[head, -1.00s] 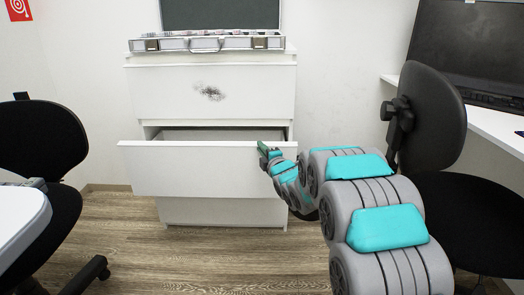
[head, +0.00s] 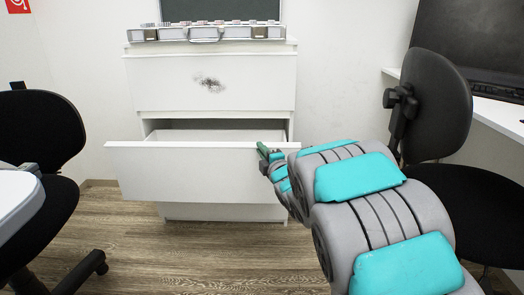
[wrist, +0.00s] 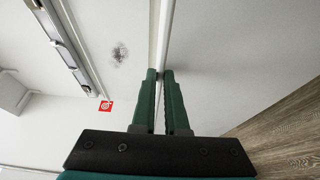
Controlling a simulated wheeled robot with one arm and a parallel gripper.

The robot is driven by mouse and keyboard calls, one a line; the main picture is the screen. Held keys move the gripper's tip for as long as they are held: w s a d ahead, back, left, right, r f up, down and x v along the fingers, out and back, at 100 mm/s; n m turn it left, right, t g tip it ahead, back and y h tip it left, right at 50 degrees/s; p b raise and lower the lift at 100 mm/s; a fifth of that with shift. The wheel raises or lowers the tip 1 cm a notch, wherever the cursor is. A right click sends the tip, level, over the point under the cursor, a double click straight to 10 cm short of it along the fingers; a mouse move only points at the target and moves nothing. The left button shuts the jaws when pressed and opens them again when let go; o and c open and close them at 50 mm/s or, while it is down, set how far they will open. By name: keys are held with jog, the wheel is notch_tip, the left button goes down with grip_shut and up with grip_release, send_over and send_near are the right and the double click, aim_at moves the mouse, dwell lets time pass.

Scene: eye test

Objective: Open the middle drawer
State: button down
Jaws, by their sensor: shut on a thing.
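The middle drawer (head: 190,172) of the white dresser is pulled well out, and part of its empty-looking inside shows. My gripper (head: 264,152) is at the right end of the drawer's top edge. In the wrist view my gripper's green fingers (wrist: 160,76) are shut on the drawer's edge (wrist: 163,45), one on each side of it. The top drawer (head: 215,82) is shut and has a dark smudge on its front. The bottom drawer (head: 220,212) is shut and partly hidden below the middle one.
A silver case (head: 205,33) lies on the dresser top. A black chair (head: 40,135) and a white table edge (head: 20,205) are at left. Another black chair (head: 440,105) and a desk (head: 503,122) with a monitor are at right. Wood floor (head: 190,255) is clear in front.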

jog(key=c, duration=0.9)
grip_release()
jog(key=shift+a, duration=0.1)
jog(key=shift+c, duration=0.2)
jog(key=shift+s, duration=0.1)
jog(key=v, duration=0.7)
jog(key=shift+s, duration=0.3)
jog(key=shift+d+p, duration=0.2)
jog(key=shift+p, duration=0.1)
